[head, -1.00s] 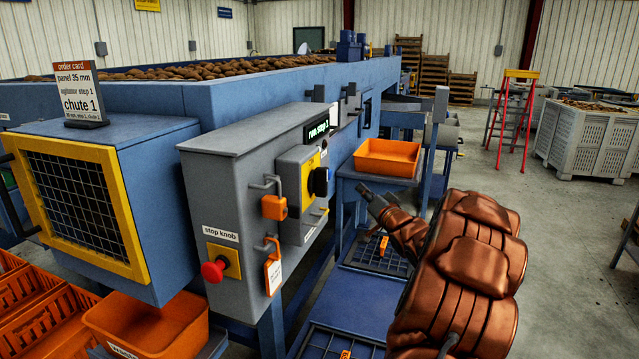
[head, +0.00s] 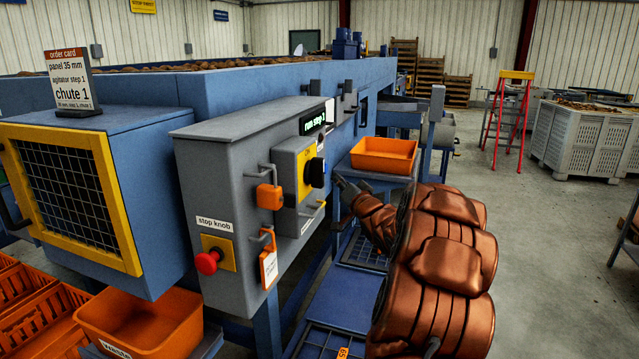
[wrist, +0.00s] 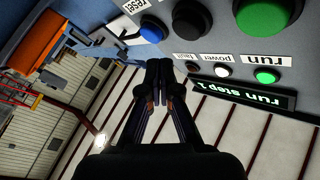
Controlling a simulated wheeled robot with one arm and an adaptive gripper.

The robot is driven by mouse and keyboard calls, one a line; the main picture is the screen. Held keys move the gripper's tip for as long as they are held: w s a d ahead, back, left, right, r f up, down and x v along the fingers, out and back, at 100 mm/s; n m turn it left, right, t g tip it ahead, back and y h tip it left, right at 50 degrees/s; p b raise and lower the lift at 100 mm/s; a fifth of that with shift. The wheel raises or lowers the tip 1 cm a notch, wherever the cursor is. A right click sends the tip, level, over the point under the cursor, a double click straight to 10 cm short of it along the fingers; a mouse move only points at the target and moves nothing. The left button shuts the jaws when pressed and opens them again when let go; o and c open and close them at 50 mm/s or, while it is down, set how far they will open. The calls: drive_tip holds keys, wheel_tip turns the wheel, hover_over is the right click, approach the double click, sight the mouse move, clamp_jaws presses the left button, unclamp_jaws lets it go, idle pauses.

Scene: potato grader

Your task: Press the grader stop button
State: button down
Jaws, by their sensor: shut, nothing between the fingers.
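The red stop knob (head: 208,262) sits on a yellow plate at the lower left of the grey control box (head: 222,180), under a "stop knob" label (head: 215,224). My gripper (head: 343,185) is shut and empty, to the right of the box and well apart from the red knob. In the wrist view my shut fingertips (wrist: 159,66) point at the box's panel, below a blue button (wrist: 152,28) and a black round control (wrist: 190,18). I cannot tell whether they touch it. The red knob is out of the wrist view.
An orange padlock-like piece (head: 270,196) and a hanging tag (head: 269,268) stick out from the box's front. A lit display (head: 314,122) reads "run step 1". An orange tray (head: 384,155) stands behind my gripper. Open floor (head: 545,230) lies to the right.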

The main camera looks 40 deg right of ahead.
drive_tip(key=shift+w+a, duration=0.25)
drive_tip(key=shift+w, duration=0.25)
drive_tip(key=shift+w+a, duration=0.25)
drive_tip(key=shift+w, duration=0.2)
drive_tip(key=shift+w, duration=0.1)
idle(0.8)
drive_tip(key=shift+w+a, duration=0.25)
drive_tip(key=shift+w, duration=0.05)
drive_tip(key=shift+w+a, duration=0.2)
drive_tip(key=shift+w, duration=0.25)
idle(1.0)
idle(0.3)
drive_tip(key=shift+s+d+p, duration=0.4)
drive_tip(key=shift+s+p, duration=0.1)
drive_tip(key=shift+s, duration=0.3)
drive_tip(key=shift+s+d+p, duration=0.4)
drive_tip(key=shift+s, duration=0.35)
drive_tip(key=shift+s+d+p, duration=0.35)
drive_tip(key=shift+s, duration=0.4)
drive_tip(key=shift+s+d+p, duration=0.4)
drive_tip(key=shift+s, duration=0.35)
